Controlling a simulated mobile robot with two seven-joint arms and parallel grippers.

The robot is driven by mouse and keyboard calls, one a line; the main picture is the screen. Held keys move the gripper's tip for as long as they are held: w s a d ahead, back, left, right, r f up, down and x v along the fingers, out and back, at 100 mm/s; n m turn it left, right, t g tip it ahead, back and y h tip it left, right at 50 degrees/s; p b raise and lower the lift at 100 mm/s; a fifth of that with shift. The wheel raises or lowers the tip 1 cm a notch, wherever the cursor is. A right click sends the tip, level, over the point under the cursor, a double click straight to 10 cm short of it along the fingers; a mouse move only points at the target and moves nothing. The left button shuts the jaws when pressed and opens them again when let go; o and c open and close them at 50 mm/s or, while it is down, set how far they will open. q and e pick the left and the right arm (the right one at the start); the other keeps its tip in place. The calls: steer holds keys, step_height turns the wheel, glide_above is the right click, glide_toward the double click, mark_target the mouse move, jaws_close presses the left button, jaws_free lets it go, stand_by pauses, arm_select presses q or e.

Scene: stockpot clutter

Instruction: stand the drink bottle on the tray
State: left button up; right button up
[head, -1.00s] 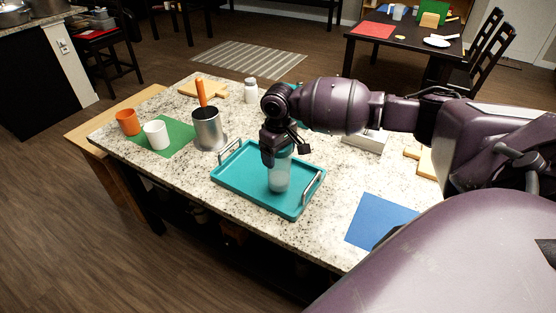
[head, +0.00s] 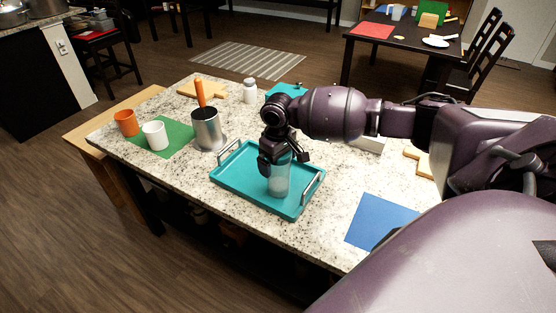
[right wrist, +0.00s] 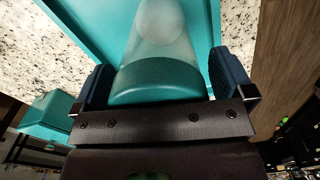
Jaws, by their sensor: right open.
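The drink bottle (head: 279,182) is a clear, pale bottle with a teal cap. It stands upright on the teal tray (head: 238,180), toward the tray's right part. My right gripper (head: 281,160) is above the tray at the bottle's top. In the right wrist view the open fingers (right wrist: 160,82) are on either side of the teal cap (right wrist: 158,80), with a gap showing at least on the left. The gripper hides part of the bottle's top in the head view. My left gripper is not in view.
A metal canister (head: 207,130) with an orange-handled utensil stands behind the tray. A white cup (head: 156,135) and an orange cup (head: 127,122) are on the left. A blue mat (head: 381,220) lies on the right. A white-capped jar (head: 250,92) stands at the back.

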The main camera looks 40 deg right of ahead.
steer(key=shift+r, duration=0.2)
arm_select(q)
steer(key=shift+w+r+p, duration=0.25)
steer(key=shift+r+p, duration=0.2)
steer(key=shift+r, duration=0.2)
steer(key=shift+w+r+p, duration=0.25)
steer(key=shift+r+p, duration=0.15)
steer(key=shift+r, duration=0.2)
arm_select(e)
step_height(320, 180, up, 12)
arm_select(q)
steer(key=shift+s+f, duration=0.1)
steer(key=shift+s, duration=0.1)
